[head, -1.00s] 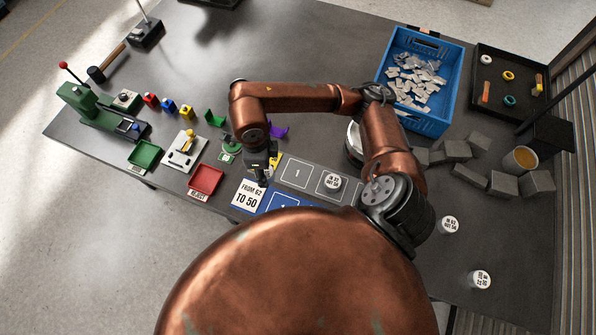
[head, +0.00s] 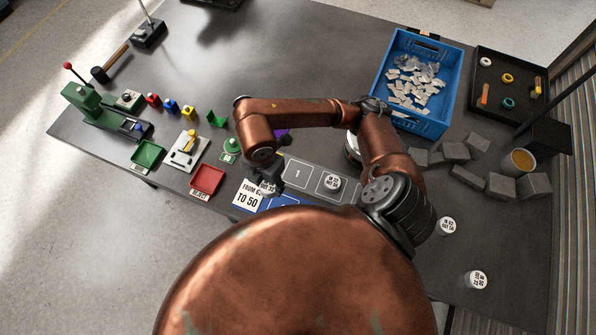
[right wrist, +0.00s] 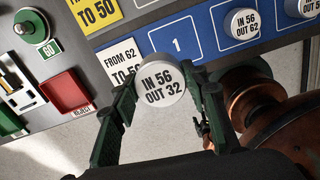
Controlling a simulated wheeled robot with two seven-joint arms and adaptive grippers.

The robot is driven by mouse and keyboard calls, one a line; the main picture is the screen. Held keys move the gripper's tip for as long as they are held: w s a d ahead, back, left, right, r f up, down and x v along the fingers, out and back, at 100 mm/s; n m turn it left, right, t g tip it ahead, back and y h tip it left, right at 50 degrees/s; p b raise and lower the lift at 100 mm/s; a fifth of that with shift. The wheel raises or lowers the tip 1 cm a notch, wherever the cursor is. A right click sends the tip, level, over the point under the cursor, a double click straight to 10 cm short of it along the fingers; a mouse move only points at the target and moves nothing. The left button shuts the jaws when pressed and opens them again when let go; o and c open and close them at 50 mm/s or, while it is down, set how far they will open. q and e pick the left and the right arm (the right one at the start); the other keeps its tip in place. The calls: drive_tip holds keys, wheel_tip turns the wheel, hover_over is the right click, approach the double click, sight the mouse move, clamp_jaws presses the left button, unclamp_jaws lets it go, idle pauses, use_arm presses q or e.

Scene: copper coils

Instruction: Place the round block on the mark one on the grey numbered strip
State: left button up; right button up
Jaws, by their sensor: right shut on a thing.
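My right gripper (right wrist: 160,95) is shut on a round block (right wrist: 161,82), a white-topped disc reading "IN 56 OUT 32". In the head view the block (head: 267,188) is held over the right edge of the white "FROM 62 TO 50" card, beside the left end of the strips. The grey numbered strip (head: 313,171) has mark one (head: 297,173) bare. The gripper (head: 265,180) is left of mark one. My left gripper is not in view.
A blue strip (right wrist: 178,44) runs in front of the grey one, with round blocks (right wrist: 245,23) on it. A red tray (head: 207,179) and green button (head: 231,146) lie left. Two loose round blocks (head: 447,226) stand right. A blue crate (head: 377,98) is at the back.

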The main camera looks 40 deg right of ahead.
drive_tip(key=shift+d+f, duration=0.1)
drive_tip(key=shift+d, duration=0.1)
approach(297, 173)
drive_tip(key=s+a+r, duration=0.1)
drive_tip(key=a+r, duration=0.2)
drive_tip(key=a, duration=0.1)
drive_tip(key=shift+m, duration=0.3)
drive_tip(key=d+f, duration=0.1)
drive_tip(key=f, duration=0.1)
drive_tip(key=d+f, duration=0.1)
drive_tip(key=f, duration=0.1)
drive_tip(key=shift+w+d+b, duration=0.2)
drive_tip(key=shift+d+b, duration=0.1)
drive_tip(key=shift+b, duration=0.05)
drive_tip(key=shift+w+d+f, duration=0.15)
drive_tip(key=shift+d+f, duration=0.35)
drive_tip(key=shift+f, duration=0.15)
drive_tip(key=shift+d+f, duration=0.2)
drive_tip(key=shift+f, duration=1.55)
drive_tip(key=shift+f, duration=0.1)
drive_tip(key=o, duration=1.3)
